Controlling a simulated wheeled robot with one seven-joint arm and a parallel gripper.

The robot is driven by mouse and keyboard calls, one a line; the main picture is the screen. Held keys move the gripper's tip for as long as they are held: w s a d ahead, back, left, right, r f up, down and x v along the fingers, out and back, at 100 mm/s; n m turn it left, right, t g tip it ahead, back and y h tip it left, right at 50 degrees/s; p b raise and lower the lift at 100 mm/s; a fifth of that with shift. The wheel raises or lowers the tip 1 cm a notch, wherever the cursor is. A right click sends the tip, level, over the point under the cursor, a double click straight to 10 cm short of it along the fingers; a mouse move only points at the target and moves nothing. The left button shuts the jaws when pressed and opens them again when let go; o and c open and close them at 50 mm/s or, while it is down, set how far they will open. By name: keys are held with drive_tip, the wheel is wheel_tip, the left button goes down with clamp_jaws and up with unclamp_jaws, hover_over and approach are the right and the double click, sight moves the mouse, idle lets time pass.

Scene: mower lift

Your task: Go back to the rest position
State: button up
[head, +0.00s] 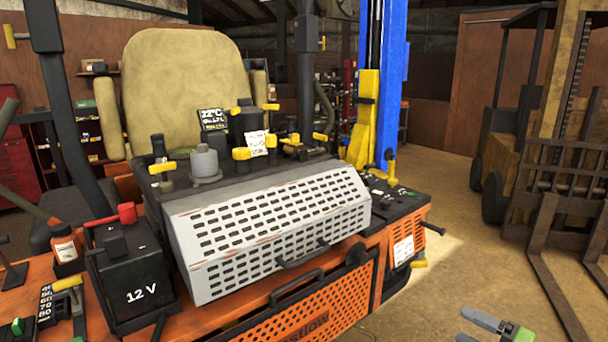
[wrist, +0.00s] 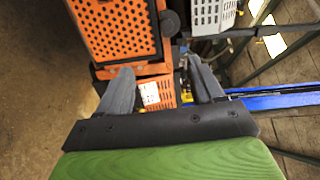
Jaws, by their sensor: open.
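My gripper (head: 465,325) shows at the bottom right of the head view, partly cut off by the frame edge. Its grey fingers and green body are over the floor, to the right of the orange mower. In the wrist view my gripper (wrist: 160,66) has its two dark fingers spread apart with nothing held between them. The mower's orange perforated panel (wrist: 118,28) and a white label (wrist: 150,94) lie beyond the fingers, apart from them.
The mower's grey slotted cover (head: 270,225) is closed at centre. A black 12 V battery box (head: 135,280) stands at left. A blue lift post (head: 392,80) rises behind. A forklift (head: 545,180) stands at right, its forks reaching forward. Floor between mower and forklift is open.

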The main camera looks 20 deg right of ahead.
drive_tip(key=w+a+n+g, duration=0.2)
drive_tip(key=a+n+g, duration=0.15)
drive_tip(key=a, duration=0.45)
drive_tip(key=w+a+n+g+h, duration=0.15)
drive_tip(key=a+g, duration=0.25)
drive_tip(key=a, duration=0.4)
drive_tip(key=w+a+n+g+y, duration=0.1)
drive_tip(key=w+a+n+g, duration=0.25)
drive_tip(key=a, duration=0.45)
drive_tip(key=s+a+r+n+g+h, duration=0.25)
drive_tip(key=s+a+r+h, duration=0.25)
drive_tip(key=s+a, duration=0.3)
drive_tip(key=s+a+r+n+t+h, duration=0.1)
drive_tip(key=s+a+r+n+t, duration=0.1)
drive_tip(key=s, duration=0.8)
drive_tip(key=shift+s+a+r+t, duration=0.25)
drive_tip(key=shift+s+t, duration=0.1)
drive_tip(key=shift+t, duration=0.1)
